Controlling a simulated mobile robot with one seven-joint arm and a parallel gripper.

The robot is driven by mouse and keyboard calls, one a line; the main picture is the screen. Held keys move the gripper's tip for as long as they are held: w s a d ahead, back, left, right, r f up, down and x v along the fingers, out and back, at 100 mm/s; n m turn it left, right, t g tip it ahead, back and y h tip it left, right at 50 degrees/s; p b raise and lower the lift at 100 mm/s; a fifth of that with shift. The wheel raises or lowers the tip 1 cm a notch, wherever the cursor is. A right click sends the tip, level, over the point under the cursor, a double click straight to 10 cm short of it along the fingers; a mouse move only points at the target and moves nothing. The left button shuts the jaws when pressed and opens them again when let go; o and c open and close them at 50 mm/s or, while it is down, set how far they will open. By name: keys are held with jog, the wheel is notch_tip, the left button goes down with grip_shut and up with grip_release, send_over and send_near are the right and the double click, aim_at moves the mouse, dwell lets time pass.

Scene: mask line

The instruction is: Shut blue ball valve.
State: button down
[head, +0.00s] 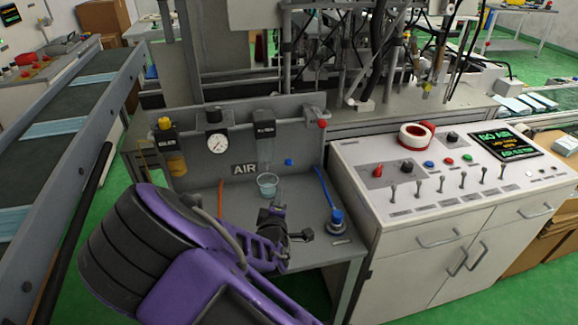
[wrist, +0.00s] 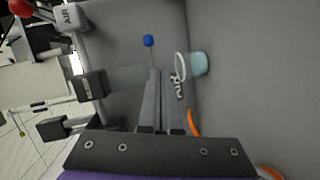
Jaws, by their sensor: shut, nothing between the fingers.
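A small blue knob (head: 288,162), which looks like the blue valve's handle, is on the grey upright panel, right of the AIR sign. It also shows in the wrist view (wrist: 149,40), beyond my fingertips. My gripper (wrist: 161,74) is shut and empty; its two fingers lie together, pointing toward the knob with a gap that I cannot judge exactly. In the head view my gripper (head: 272,213) is over the bench below the panel, and its fingertips are hard to make out. The valve body is too small to tell apart.
A light-blue cup (head: 267,184) is close to my gripper; it also shows in the wrist view (wrist: 197,65). A blue-topped fitting (head: 337,217) with a blue hose stands at the bench's right. A gauge (head: 217,144) and a red knob (head: 323,124) are on the panel.

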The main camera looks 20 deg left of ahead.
jog(key=s+a+r, duration=0.1)
jog(key=a+r, duration=0.1)
jog(key=n, duration=0.1)
send_near(281, 163)
jog(key=w+a, duration=0.3)
jog(key=w, duration=0.1)
jog(key=shift+w+d+f+b, duration=0.25)
jog(key=shift+w+d+f, duration=0.05)
jog(key=shift+w+d, duration=0.3)
jog(key=shift+w+d+f+b, duration=0.25)
jog(key=shift+w+d+f, duration=0.15)
jog(key=shift+w, duration=0.2)
jog(key=shift+w+d, duration=0.1)
